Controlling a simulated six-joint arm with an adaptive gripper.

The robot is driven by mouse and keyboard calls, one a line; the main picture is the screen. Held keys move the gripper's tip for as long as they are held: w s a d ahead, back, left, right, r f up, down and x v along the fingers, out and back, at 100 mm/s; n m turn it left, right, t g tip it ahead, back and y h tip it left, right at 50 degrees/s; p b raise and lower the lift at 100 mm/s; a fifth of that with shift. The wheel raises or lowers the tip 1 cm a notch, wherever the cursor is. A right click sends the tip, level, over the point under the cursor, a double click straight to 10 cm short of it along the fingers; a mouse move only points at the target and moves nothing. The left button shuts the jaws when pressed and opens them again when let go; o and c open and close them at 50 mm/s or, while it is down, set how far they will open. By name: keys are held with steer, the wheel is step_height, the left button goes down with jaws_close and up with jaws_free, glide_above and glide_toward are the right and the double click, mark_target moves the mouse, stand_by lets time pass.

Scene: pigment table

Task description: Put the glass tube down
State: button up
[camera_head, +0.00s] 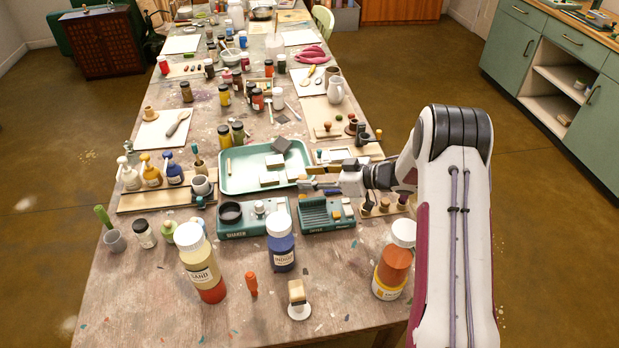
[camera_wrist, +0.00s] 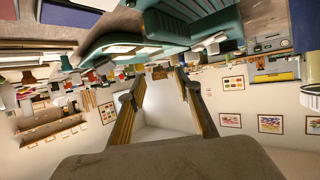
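My gripper (camera_head: 312,178) is at the right side of the green tray, above the table, pointing left. In the wrist view my gripper (camera_wrist: 158,82) shows its two tan-faced fingers standing apart with a clear gap. I see nothing held between them. I cannot make out a glass tube in either view; a clear one could be lost against the background or hidden by the gripper.
The green tray (camera_head: 235,186) holds several blocks. In front stand a green device with a black ring (camera_head: 231,212), a ribbed green device (camera_head: 318,214), an indigo bottle (camera_head: 281,246), a sand bottle (camera_head: 203,270) and an orange bottle (camera_head: 391,272). Bare table shows at front.

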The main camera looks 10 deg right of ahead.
steer(key=v, duration=1.1)
steer(key=shift+s, duration=0.2)
